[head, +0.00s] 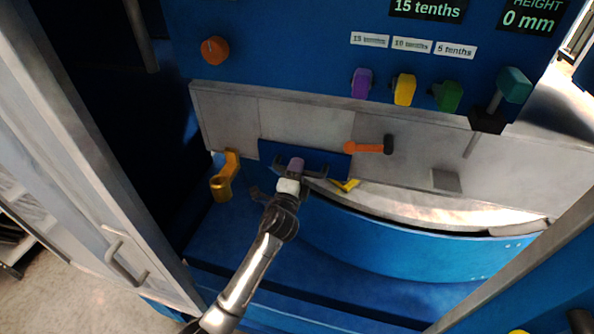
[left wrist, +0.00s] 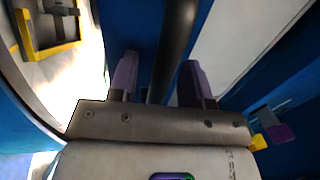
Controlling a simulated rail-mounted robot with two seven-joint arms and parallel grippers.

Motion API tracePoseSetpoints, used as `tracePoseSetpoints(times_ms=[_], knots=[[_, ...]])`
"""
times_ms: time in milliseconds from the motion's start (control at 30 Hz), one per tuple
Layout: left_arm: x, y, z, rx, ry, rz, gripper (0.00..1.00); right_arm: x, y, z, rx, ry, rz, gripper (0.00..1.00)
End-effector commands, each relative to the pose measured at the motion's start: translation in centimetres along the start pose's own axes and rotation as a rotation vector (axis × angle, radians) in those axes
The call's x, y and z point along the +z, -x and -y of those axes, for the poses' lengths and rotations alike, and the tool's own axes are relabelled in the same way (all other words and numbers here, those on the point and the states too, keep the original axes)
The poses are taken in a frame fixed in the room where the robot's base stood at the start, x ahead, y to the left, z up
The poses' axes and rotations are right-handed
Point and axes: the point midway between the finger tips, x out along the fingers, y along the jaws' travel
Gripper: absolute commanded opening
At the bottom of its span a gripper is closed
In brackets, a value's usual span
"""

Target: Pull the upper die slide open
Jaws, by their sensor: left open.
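The upper die slide seems to be the small blue panel (head: 335,164) set in the grey metal band, with a dark bar handle (head: 317,173) across its front. My left gripper (head: 296,165) is at this handle in the head view, with its purple fingers pointing into the machine. In the left wrist view a dark round bar (left wrist: 175,50) runs between the two spread purple fingers (left wrist: 158,80). The fingers look apart from it, though contact is hard to judge. The gripper hides part of the handle. My right gripper is not in view.
A gold lever (head: 225,180) stands left of the panel. An orange and black lever (head: 370,147) and a yellow piece (head: 346,185) are to the right. An orange knob (head: 214,50) and purple, yellow and green knobs (head: 404,90) sit above. A curved blue guard (head: 420,245) lies below right.

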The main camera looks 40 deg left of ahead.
Motion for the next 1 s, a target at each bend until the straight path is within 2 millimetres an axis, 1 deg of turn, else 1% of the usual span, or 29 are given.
tracePoseSetpoints(times_ms=[33,67,500,833,933,1000], knots=[[0.0,0.0,0.0,0.0,0.0,0.0,0.44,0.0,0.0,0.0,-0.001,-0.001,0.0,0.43],[0.0,0.0,0.0,0.0,0.0,0.0,0.41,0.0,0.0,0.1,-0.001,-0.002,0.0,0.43],[0.0,0.0,0.0,0.0,0.0,0.0,0.0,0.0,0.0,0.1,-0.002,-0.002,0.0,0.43],[-0.1,0.1,0.0,0.0,0.0,-0.001,0.0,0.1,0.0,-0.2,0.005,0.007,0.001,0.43],[-0.6,0.4,0.1,0.001,0.002,-0.008,0.0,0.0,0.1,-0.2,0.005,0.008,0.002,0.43],[-1.4,1.0,0.2,0.001,0.005,-0.019,0.0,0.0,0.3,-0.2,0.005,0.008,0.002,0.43]])
